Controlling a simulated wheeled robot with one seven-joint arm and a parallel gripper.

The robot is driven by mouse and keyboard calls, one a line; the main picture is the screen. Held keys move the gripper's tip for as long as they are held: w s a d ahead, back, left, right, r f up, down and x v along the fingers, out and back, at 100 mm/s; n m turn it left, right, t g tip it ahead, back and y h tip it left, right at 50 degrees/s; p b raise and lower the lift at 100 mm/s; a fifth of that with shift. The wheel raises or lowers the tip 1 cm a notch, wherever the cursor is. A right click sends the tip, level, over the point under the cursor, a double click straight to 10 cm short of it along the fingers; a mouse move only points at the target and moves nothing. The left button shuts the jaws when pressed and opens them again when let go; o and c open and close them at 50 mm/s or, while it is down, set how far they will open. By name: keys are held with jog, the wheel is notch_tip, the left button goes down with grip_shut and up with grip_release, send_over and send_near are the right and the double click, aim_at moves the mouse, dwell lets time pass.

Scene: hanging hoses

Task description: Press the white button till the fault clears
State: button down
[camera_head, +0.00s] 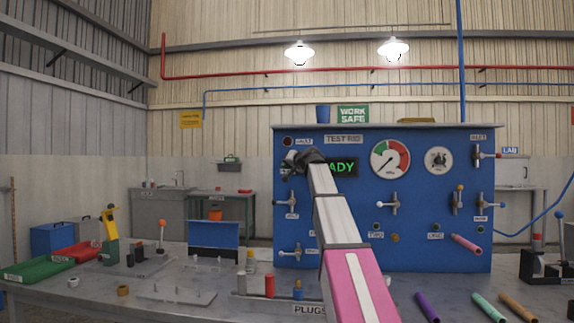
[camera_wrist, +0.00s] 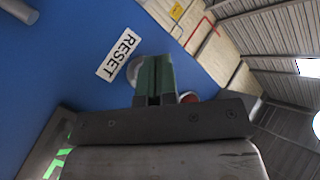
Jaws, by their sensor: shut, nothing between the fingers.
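The blue test rig panel (camera_head: 345,230) stands at the back of the bench. My gripper (camera_head: 292,160) is at the panel's upper left, beside the screen (camera_head: 346,167), whose visible green letters read "ADY". In the wrist view, my gripper's green fingers (camera_wrist: 154,78) are shut and empty, in front of a pale round button (camera_wrist: 133,71) beside the RESET label (camera_wrist: 118,55). The fingers hide much of the button, and I cannot tell whether they touch it. The fault lamp (camera_head: 288,141) looks dark red; a red round part (camera_wrist: 188,97) shows behind the fingers.
The panel also bears a gauge (camera_head: 390,160), a dial (camera_head: 438,160) and several lever valves, one valve (camera_head: 291,202) just below my gripper. Coloured tubes, one purple (camera_head: 427,307), lie at the bench front. Green (camera_head: 38,268) and red (camera_head: 77,252) trays sit left.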

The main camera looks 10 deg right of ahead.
jog(key=shift+s+a, duration=0.25)
jog(key=shift+s, duration=0.5)
jog(key=shift+s+a, duration=0.2)
jog(key=shift+s, duration=0.5)
jog(key=shift+s+a, duration=0.25)
jog(key=shift+s, duration=0.5)
jog(key=shift+s, duration=0.1)
